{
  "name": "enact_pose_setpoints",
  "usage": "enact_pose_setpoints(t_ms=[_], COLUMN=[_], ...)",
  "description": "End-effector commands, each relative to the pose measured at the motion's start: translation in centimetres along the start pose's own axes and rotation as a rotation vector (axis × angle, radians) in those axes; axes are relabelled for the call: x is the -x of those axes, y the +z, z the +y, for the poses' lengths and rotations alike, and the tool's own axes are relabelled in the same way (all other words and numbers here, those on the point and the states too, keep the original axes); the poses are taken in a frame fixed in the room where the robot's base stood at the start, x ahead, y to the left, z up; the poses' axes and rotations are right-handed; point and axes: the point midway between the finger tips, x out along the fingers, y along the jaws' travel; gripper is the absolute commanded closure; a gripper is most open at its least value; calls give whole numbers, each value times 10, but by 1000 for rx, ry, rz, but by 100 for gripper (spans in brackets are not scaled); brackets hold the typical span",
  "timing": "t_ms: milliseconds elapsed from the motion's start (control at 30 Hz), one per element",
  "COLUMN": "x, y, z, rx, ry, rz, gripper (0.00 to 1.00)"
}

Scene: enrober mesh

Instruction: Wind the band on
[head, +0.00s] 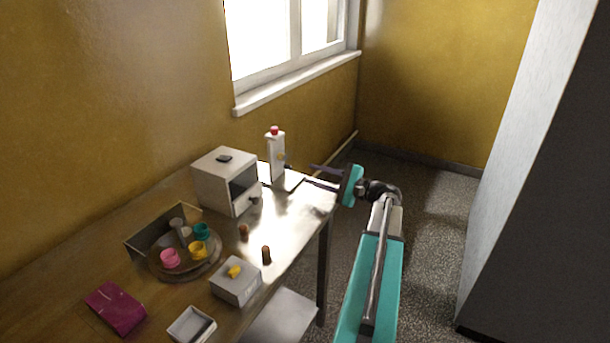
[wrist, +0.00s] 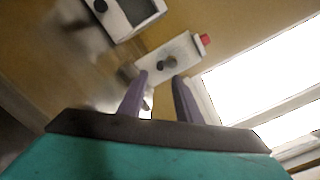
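A white upright unit (head: 276,155) with a red cap stands at the far end of the bench. It also shows tilted in the wrist view (wrist: 181,55), with a dark round knob (wrist: 166,63) on its face. A small yellowish part and a dark part show on its side in the head view. My gripper (head: 309,175) is to the right of this unit, at the bench's far corner, fingers pointing at it. In the wrist view my gripper (wrist: 160,80) is open and empty, its fingertips appearing just below the knob. I cannot make out a band.
A white box (head: 215,181) with a dark opening stands left of the unit. Wall and window lie behind.

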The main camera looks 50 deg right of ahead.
Motion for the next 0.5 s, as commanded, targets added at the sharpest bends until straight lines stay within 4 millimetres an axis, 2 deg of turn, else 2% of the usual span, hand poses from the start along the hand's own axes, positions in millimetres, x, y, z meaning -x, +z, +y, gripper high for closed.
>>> enact_pose_setpoints(t_ms=[200, 500], x=[36, 61], y=[-1, 0], z=[1, 0], rx=[2, 1], ry=[-1, 1], rz=[3, 1], gripper=[69, 69])
